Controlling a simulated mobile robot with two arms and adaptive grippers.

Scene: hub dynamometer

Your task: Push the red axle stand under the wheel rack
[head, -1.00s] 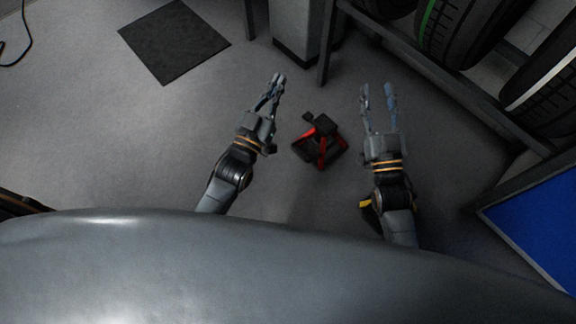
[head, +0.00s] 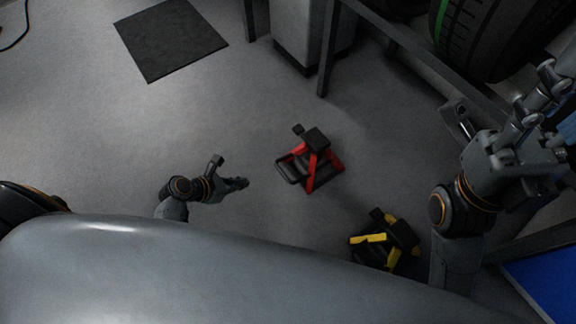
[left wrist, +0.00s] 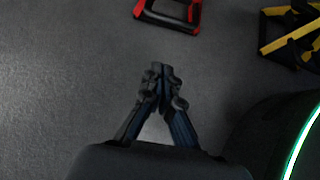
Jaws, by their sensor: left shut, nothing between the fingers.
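The red axle stand (head: 311,162), with a black top and base, is on the open floor in the head view, in front of the wheel rack (head: 408,50) and clear of it. Its near edge also shows at the top of the left wrist view (left wrist: 169,14). My left gripper (head: 243,183) is shut and empty, low to the left of the red stand and apart from it. In the left wrist view its fingertips (left wrist: 160,74) meet. My right gripper (head: 556,82) is raised at the right, in front of the rack; its finger opening is unclear.
A yellow axle stand (head: 388,240) is on the floor near my right arm. Tyres (head: 487,35) sit on the rack, whose leg (head: 327,52) stands behind the red stand. A grey pillar (head: 300,30) is at the back. A dark mat (head: 170,40) lies left; floor around it is clear.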

